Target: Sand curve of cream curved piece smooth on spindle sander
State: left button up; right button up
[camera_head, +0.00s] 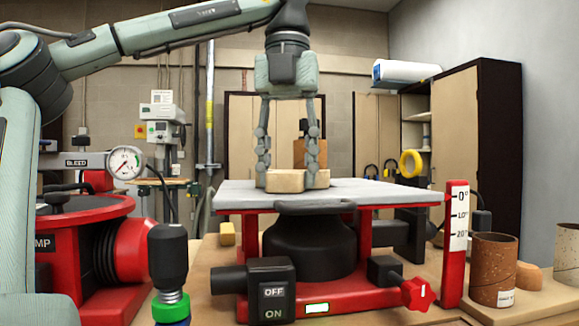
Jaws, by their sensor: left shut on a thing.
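The spindle sander has a grey table (388,192) on a red base (345,300). A brown sanding drum (301,152) with a dark top stands on the table, partly hidden behind a finger of my left gripper. The cream curved piece (285,182) lies low at the table top, in front of the drum; I cannot tell whether they touch. My left gripper (290,176) points straight down and is shut on the cream piece, one finger on each side. The piece's curve is not clearly visible. My right gripper is not in view.
A red pump with a gauge (125,162) stands at left. A black-handled tool (168,260) stands in front. The OFF/ON switch box (272,290) and red star knob (418,293) are at the sander's front. A red tilt scale (457,240) and brown sleeve (493,268) stand at right.

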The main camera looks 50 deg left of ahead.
pick_arm(q)
jog(key=shift+a, duration=0.1)
dwell(0.3)
jog(key=shift+w+a, duration=0.1)
jog(key=shift+a, duration=0.05)
dwell(1.4)
jog(key=shift+d, duration=0.25)
dwell(0.5)
jog(key=shift+s+d+r, duration=0.2)
jog(key=shift+s+d, duration=0.35)
jog(key=shift+s, duration=0.1)
jog(key=shift+s+d+r, duration=0.25)
jog(key=shift+s+d, duration=0.35)
jog(key=shift+s, duration=0.05)
jog(key=shift+s+d+r, duration=0.2)
jog(key=shift+s+d, duration=0.35)
jog(key=shift+s, duration=0.1)
